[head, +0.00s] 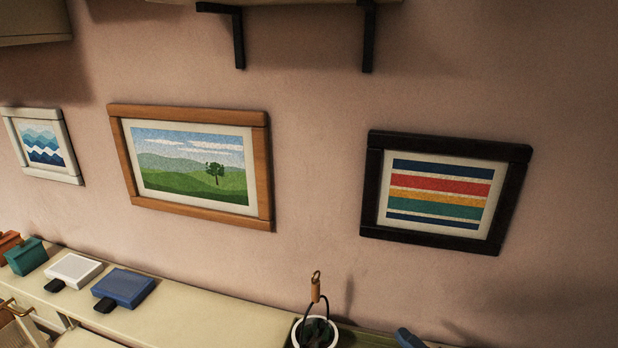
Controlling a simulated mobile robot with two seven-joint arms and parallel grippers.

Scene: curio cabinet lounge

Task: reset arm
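Neither of my grippers shows in the head view, and no part of my arms can be made out. The task names no object. The head view looks at a pinkish wall (315,130) above a pale cabinet top (190,318).
Three framed pictures hang on the wall: white-framed waves (43,146), a wood-framed landscape (190,165), black-framed stripes (443,190). The cabinet top holds a teal box (27,257), a white block (74,270) and a blue block (124,287). A white bowl (296,333) stands at the bottom.

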